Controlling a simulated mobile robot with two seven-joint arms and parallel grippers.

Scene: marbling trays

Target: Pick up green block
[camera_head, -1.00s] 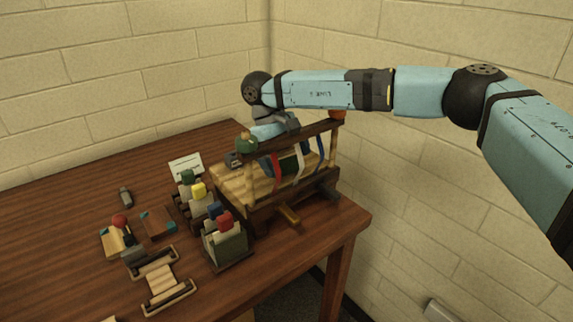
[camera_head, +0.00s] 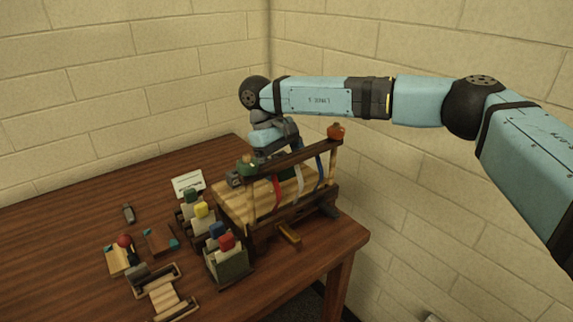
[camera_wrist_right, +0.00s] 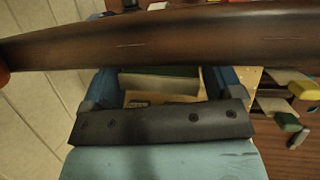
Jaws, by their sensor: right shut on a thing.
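My right gripper (camera_wrist_right: 160,86) is shut on a block with a dark green top and a pale grey face, the green block (camera_wrist_right: 158,83), seen between its blue fingers in the wrist view. In the head view this gripper (camera_head: 275,138) is over the wooden rack, just behind its dark top bar (camera_head: 292,158). The held block is hard to make out there. My left gripper is not in view.
Ribbons, red (camera_head: 277,193), white and blue, hang from the bar. A green pot (camera_head: 247,164) and an orange pot (camera_head: 336,132) sit at its ends. Holders with coloured-capped items (camera_head: 226,262) stand left of the rack. The far left table (camera_head: 60,225) is clear.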

